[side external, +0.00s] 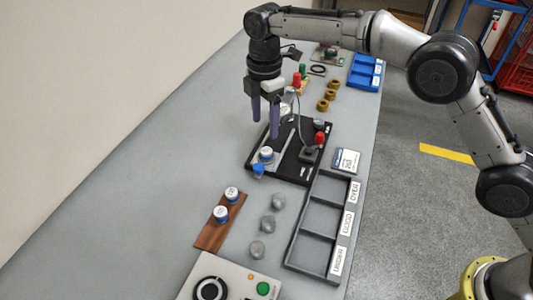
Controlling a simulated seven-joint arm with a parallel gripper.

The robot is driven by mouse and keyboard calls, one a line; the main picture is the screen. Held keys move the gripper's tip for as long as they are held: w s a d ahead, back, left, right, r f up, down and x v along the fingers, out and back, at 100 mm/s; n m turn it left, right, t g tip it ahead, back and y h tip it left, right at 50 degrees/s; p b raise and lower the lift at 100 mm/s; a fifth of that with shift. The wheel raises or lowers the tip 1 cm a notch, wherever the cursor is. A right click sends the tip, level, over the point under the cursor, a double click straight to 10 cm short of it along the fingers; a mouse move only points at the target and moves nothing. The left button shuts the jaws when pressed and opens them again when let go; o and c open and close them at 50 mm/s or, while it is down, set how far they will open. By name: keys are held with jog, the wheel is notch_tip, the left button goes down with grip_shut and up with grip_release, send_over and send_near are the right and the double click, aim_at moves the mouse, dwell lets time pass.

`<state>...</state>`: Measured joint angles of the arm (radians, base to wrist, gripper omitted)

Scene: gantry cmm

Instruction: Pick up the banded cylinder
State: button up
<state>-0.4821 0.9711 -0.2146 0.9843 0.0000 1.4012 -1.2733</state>
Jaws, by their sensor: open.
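Several short white cylinders with blue bands are in view. One banded cylinder (266,154) stands on the black fixture plate (291,174), near a small blue part (258,169). Two more, an upper one (232,194) and a lower one (220,214), stand on a brown wooden board (209,238). I cannot tell which one the task means. My gripper (265,129) points down above the left part of the fixture. Its two purple fingers are apart with nothing seen between them. The fingers partly hide the fixture's far end.
A red-topped part (320,138) with a cable rises from the fixture. A sorting tray (289,262) with labelled compartments lies to the right. Grey lumps (267,225), brass rings (327,98), a blue bin (364,72) and a control box (228,283) also occupy the table. The left side is clear.

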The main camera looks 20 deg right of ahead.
aim_at(267, 150)
notch_tip(267, 150, down, 4)
jog(key=shift+r, duration=0.15)
jog(key=shift+s+d+f, duration=0.1)
jog(key=shift+s+f, duration=0.05)
jog(key=shift+f, duration=1.15)
jog(key=shift+s+f, duration=0.1)
jog(key=shift+f, duration=1.15)
grip_shut()
